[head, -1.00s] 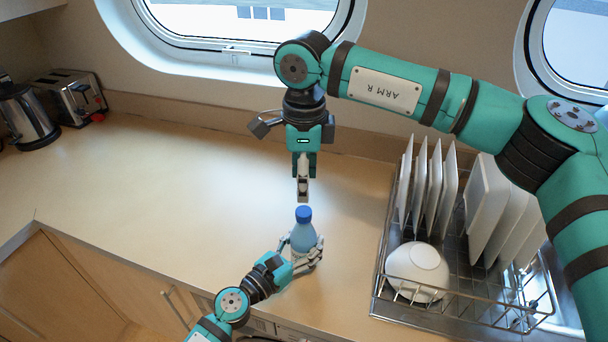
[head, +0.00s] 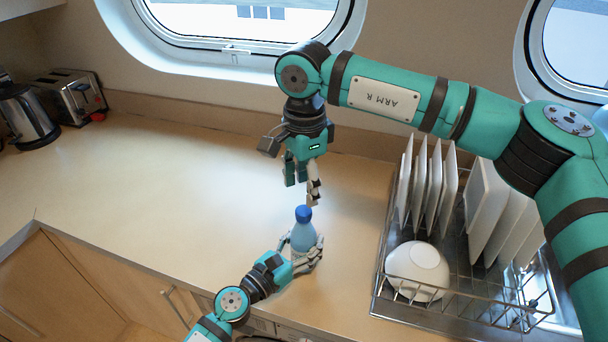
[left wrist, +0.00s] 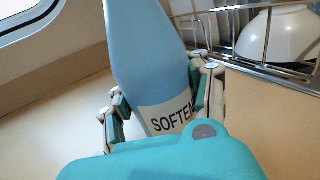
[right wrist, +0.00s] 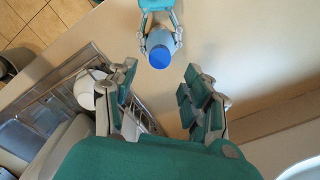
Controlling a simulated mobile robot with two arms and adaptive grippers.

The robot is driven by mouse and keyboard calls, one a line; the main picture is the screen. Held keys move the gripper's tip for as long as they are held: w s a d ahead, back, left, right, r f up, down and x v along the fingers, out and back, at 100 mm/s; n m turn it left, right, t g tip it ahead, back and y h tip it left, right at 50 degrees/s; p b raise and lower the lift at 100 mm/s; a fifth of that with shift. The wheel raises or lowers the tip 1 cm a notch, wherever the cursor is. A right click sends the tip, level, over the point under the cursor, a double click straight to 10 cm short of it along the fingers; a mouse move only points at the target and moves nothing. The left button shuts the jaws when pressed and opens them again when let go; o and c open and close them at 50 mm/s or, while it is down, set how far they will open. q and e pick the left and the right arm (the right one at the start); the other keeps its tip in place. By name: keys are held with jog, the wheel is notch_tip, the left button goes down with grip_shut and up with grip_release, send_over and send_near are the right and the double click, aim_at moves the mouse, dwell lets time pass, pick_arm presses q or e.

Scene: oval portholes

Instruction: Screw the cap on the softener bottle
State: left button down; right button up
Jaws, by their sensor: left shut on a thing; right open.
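The softener bottle (head: 303,238) is light blue and stands upright on the counter. It shows large in the left wrist view (left wrist: 145,50) with a white label. Its dark blue cap (head: 303,213) sits on the bottle's top; how tightly it is screwed I cannot tell. My left gripper (head: 304,254) is shut around the bottle's lower body. My right gripper (head: 302,193) is open and empty, just above the cap. In the right wrist view the cap (right wrist: 159,57) lies beyond the open fingers (right wrist: 160,95), apart from them.
A wire dish rack (head: 455,308) with several plates and a white bowl (head: 418,268) stands to the right of the bottle. A kettle (head: 28,118) and a toaster (head: 75,97) are at the far left. The counter (head: 160,190) left of the bottle is clear.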

aim_at(304, 210)
pick_arm(q)
jog(key=shift+f, duration=0.2)
pick_arm(e)
jog(key=shift+f, duration=3.1)
grip_shut()
jog(key=m, duration=0.6)
jog(key=shift+m, duration=0.4)
jog(key=m, duration=0.5)
jog(key=shift+o, duration=0.6)
grip_release()
jog(key=shift+r, duration=0.1)
notch_tip(304, 210, up, 12)
